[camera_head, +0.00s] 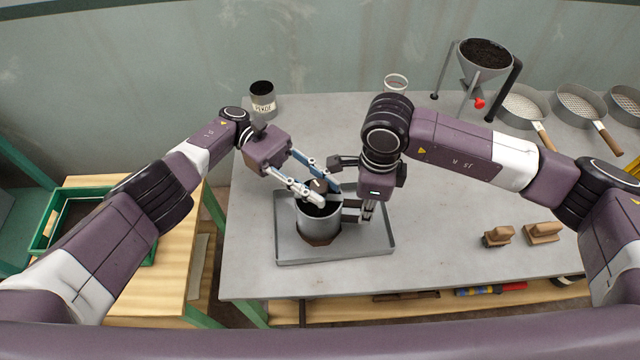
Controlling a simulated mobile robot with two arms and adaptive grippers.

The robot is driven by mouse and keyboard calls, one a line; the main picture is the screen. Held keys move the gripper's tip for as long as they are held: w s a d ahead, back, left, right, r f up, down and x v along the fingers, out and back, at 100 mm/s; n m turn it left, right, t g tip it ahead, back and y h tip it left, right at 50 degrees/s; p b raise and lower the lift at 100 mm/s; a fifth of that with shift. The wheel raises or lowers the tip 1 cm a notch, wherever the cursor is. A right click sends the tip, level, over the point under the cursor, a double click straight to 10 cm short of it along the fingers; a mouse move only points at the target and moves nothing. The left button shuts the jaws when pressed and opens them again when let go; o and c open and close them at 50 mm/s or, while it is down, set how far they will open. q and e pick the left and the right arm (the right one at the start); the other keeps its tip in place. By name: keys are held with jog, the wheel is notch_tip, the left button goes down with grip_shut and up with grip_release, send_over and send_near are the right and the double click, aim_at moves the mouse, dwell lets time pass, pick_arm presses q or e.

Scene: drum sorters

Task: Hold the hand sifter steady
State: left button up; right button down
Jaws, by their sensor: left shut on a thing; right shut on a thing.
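The hand sifter (318,224) is a grey metal cup with dark material inside. It looks upright over a shallow grey metal tray (288,254), with a dark brown patch under its base. My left gripper (322,190) reaches over the sifter's rim from the upper left. Its blue and silver fingers are closed around a small dark part at the top of the sifter, mostly hidden by them. My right gripper (352,208) points down at the sifter's right side and is shut on its side there; the exact grip is partly hidden by the gripper.
A labelled tin (263,104) and a clear glass (396,84) stand at the back. A funnel on a stand (484,68) and round sieves (524,104) are at back right. Two brown wooden blocks (498,237) (543,233) lie right.

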pick_arm(q)
jog(key=shift+a+r, duration=0.1)
jog(key=shift+a, duration=0.1)
pick_arm(e)
jog(key=shift+d+f, duration=0.1)
jog(key=shift+d, duration=0.25)
pick_arm(q)
jog(key=o, duration=1.1)
pick_arm(e)
jog(key=shift+s, duration=0.1)
pick_arm(q)
jog(key=shift+o, duration=0.5)
jog(key=shift+d, duration=0.1)
pick_arm(e)
jog(key=shift+a, duration=0.1)
pick_arm(q)
jog(key=shift+s+d, duration=0.15)
jog(key=shift+s, duration=0.05)
pick_arm(e)
jog(key=shift+a, duration=0.1)
